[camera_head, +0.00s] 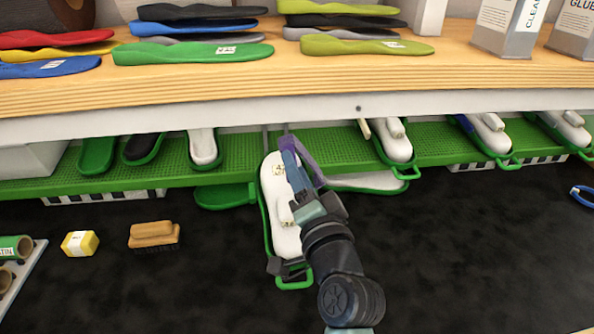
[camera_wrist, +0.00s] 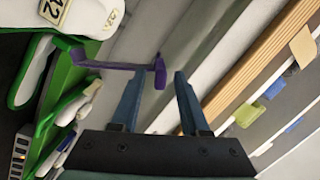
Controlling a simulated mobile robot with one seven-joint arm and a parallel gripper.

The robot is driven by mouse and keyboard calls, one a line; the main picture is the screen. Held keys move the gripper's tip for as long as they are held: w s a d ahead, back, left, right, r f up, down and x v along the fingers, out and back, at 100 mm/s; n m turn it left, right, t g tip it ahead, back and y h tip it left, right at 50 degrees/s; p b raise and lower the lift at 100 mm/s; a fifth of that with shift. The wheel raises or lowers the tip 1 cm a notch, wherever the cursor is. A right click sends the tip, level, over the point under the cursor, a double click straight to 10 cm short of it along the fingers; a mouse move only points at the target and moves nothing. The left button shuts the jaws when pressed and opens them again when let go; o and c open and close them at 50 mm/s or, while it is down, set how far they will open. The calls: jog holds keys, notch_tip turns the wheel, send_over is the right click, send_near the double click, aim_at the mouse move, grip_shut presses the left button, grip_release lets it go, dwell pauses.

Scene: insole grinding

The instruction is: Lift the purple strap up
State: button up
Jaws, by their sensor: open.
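The purple strap (camera_head: 309,160) rises from the green holder that carries a white shoe form (camera_head: 277,217) labelled 42. In the wrist view, the strap (camera_wrist: 108,66) runs to the right from beside the white form (camera_wrist: 92,20) and ends in a short crosspiece. My gripper (camera_wrist: 157,78) is open, with its blue fingers on either side of that crosspiece. Contact between fingers and strap cannot be made out. In the head view, my gripper (camera_head: 288,146) is over the white form, and my arm hides part of the form and holder.
A green perforated shelf (camera_head: 240,156) behind carries several more shoe forms in green holders. The wooden shelf (camera_head: 300,80) with insoles overhangs it. A brush (camera_head: 154,235) and a yellow block (camera_head: 80,243) lie on the dark surface at left. The dark surface at right is mostly clear.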

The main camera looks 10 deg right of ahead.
jog(key=s+d+f+b, duration=0.1)
jog(key=s+b, duration=0.2)
jog(key=s, duration=0.9)
jog(key=shift+s+d, duration=0.25)
jog(key=shift+s, duration=0.15)
jog(key=w+a+r+n+t+p, duration=0.1)
jog(key=a+r+n+t, duration=0.15)
jog(key=r, duration=0.65)
jog(key=w+a+r+n+t+p, duration=0.1)
jog(key=a+r+n, duration=0.15)
jog(key=r, duration=0.55)
jog(key=s+a+r+n+t, duration=0.1)
jog(key=s+r, duration=0.2)
jog(key=r, duration=0.3)
jog(key=s+a+r+n+t+h+p, duration=0.1)
jog(key=s+a+r+n+t, duration=0.1)
jog(key=r, duration=0.5)
jog(key=s+a+r+n+t+h, duration=0.1)
jog(key=s+r+n+t, duration=0.1)
jog(key=r, duration=0.4)
jog(key=shift+s+a+r, duration=0.15)
jog(key=shift+s+r, duration=0.2)
jog(key=shift+s, duration=0.5)
